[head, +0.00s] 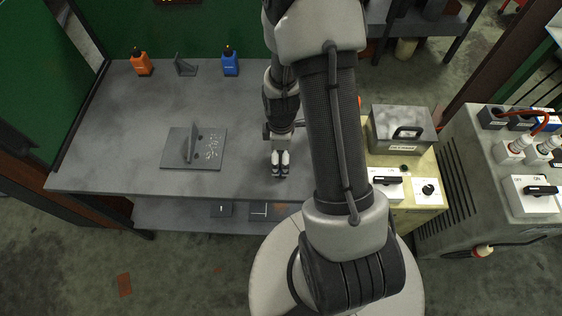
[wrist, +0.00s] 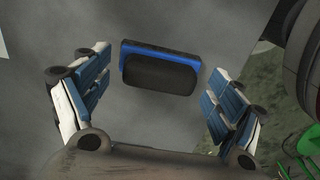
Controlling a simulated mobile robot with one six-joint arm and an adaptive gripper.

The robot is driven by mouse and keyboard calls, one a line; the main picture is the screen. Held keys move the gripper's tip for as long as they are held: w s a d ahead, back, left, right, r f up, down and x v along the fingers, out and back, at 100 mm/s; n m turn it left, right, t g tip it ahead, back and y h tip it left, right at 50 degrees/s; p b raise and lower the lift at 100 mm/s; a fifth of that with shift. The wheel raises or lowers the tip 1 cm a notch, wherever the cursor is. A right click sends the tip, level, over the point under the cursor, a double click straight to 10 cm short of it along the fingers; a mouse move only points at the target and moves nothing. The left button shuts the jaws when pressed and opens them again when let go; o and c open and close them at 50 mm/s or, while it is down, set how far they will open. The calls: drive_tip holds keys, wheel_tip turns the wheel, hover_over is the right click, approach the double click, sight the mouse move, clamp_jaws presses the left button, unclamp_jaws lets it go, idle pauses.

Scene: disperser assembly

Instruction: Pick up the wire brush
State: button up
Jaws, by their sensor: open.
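A blue block with a dark, rounded face, which looks like the wire brush (wrist: 160,70), lies on the grey tabletop in the wrist view. No bristles can be made out. My gripper (wrist: 157,88) is open, with one finger to the left of the brush and one to the right, and a gap on each side. The fingers do not touch it. In the head view my gripper (head: 280,170) points down over the front right part of the table, and the brush is hidden under it.
A metal plate with an upright bracket (head: 193,150) stands left of my gripper on the workbench (head: 110,150). An orange bottle (head: 141,65), a small bracket (head: 185,67) and a blue bottle (head: 230,65) stand at the back. A grey box (head: 403,130) on a cabinet is at the right.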

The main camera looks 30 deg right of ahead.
sight(281, 155)
drive_tip(key=shift+f, duration=0.4)
drive_tip(key=shift+r, duration=0.1)
drive_tip(key=c, duration=1.3)
drive_tip(key=shift+r, duration=0.1)
wheel_tip(281, 155, up, 20)
drive_tip(key=p, duration=0.6)
drive_tip(key=shift+p, duration=0.3)
